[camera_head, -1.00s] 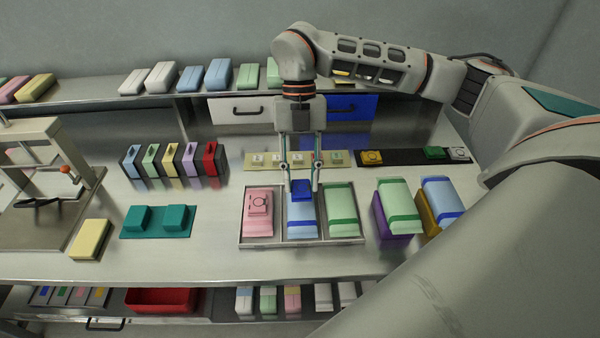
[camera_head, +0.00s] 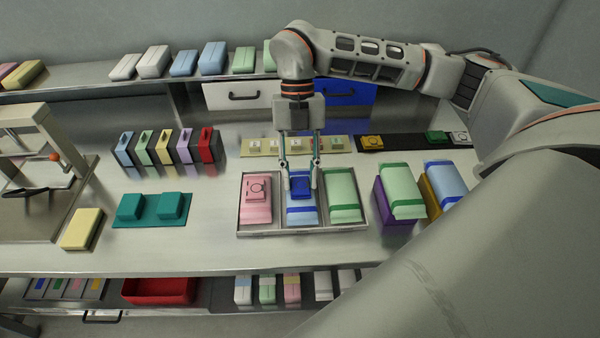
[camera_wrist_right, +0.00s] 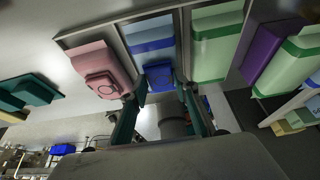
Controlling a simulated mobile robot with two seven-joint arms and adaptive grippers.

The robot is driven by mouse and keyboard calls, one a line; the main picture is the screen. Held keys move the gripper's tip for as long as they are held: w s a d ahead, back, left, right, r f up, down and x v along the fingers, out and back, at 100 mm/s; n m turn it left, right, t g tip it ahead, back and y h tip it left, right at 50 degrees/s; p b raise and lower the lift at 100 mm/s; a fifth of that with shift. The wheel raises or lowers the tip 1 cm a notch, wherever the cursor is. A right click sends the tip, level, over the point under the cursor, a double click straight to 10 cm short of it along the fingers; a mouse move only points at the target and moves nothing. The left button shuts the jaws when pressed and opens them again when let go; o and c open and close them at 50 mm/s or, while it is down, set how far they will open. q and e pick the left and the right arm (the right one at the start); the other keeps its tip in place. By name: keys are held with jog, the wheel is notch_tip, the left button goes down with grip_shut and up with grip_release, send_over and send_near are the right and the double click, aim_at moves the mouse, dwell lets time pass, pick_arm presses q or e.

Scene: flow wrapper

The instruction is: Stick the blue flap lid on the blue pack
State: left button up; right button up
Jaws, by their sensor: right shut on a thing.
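The blue flap lid (camera_head: 300,187) is a small dark blue block between the fingers of my right gripper (camera_head: 300,186). The gripper is shut on it and points down over the middle slot of the metal tray (camera_head: 287,232). The blue pack (camera_head: 302,214), light blue with a darker band, lies in that slot under the lid. In the right wrist view the lid (camera_wrist_right: 159,77) is against or just above the pack (camera_wrist_right: 150,35); whether they touch is not clear. My left gripper is not in view.
In the tray, a pink pack (camera_head: 257,208) with a pink lid is left and a green pack (camera_head: 343,190) right. More packs (camera_head: 404,186) stand right of the tray. A teal mat (camera_head: 155,222) with teal blocks lies left.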

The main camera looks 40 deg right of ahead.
jog(key=shift+f, duration=0.3)
dwell(0.7)
jog(key=o, duration=0.8)
jog(key=v, duration=1.2)
jog(key=shift+s+r, duration=0.1)
jog(key=shift+a, duration=0.1)
